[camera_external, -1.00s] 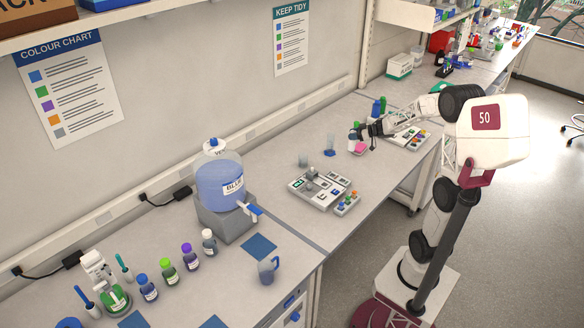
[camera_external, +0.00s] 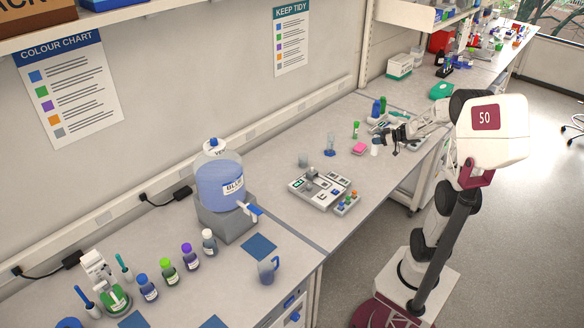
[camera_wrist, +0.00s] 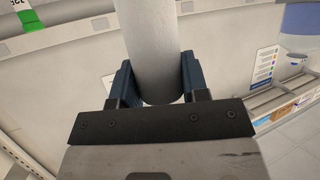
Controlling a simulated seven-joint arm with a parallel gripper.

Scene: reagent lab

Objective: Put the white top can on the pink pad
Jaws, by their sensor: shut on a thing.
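The white top can (camera_external: 376,147) is held by my gripper (camera_external: 384,141) just right of the pink pad in the external view. I cannot tell whether its base touches the bench. In the wrist view the can (camera_wrist: 158,50) is a pale cylinder between the two blue fingers of my gripper (camera_wrist: 158,82), which are shut on it. The pink pad (camera_external: 359,148) lies flat on the bench with its top bare; it does not show in the wrist view.
A green-capped tube (camera_external: 356,130) stands just behind the pad. A blue bottle (camera_external: 375,108) stands farther back. A beaker (camera_external: 303,159) and a blue-based cylinder (camera_external: 330,147) stand to the left. A grey instrument tray (camera_external: 318,190) lies nearer the camera.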

